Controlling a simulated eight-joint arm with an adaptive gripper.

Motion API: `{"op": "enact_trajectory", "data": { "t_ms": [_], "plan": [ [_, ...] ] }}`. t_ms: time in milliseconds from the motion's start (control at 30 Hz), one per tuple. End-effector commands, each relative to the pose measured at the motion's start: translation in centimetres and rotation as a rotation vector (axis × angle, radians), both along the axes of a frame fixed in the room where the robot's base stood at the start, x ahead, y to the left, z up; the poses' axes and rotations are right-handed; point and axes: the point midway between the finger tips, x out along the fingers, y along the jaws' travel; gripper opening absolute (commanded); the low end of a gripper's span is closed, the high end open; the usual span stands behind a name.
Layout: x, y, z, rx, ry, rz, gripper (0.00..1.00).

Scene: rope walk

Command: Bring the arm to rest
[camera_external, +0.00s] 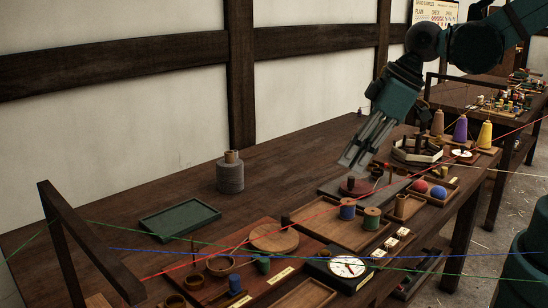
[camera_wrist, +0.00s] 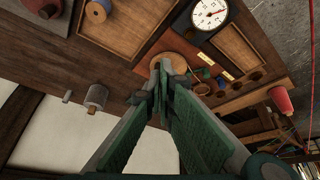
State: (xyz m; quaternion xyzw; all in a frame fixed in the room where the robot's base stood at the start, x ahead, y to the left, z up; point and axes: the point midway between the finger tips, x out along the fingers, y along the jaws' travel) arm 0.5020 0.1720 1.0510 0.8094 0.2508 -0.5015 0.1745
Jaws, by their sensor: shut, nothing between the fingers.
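My gripper (camera_external: 347,166) hangs in the air above the table (camera_external: 130,222), coming in from the upper right in the external view. Its fingers point down and to the left. In the wrist view my gripper (camera_wrist: 161,66) has its fingertips together with nothing between them. Behind the fingertips in that view is a round wooden disc (camera_wrist: 182,62). The same disc (camera_external: 274,237) lies on a reddish board in the external view, well apart from the gripper.
A grey spool (camera_external: 230,174) and a green tray (camera_external: 180,220) stand at the back left. A white dial (camera_external: 347,267), a blue spool (camera_external: 347,209) and coloured balls sit toward the front. Red and green ropes cross over the table from a wooden frame (camera_external: 90,240). Thread cones (camera_external: 460,130) stand at right.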

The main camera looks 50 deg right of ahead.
Motion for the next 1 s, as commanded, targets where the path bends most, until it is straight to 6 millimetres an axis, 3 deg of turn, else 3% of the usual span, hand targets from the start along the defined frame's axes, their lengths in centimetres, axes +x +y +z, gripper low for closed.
{"op": "enact_trajectory", "data": {
  "t_ms": [500, 1000],
  "plan": [
    [-2.1, -8.8, 4.5, 0.034, -0.065, -0.297, 0.00],
    [-5.5, -15.7, 7.6, 0.072, -0.136, -0.556, 0.00]
  ]
}}
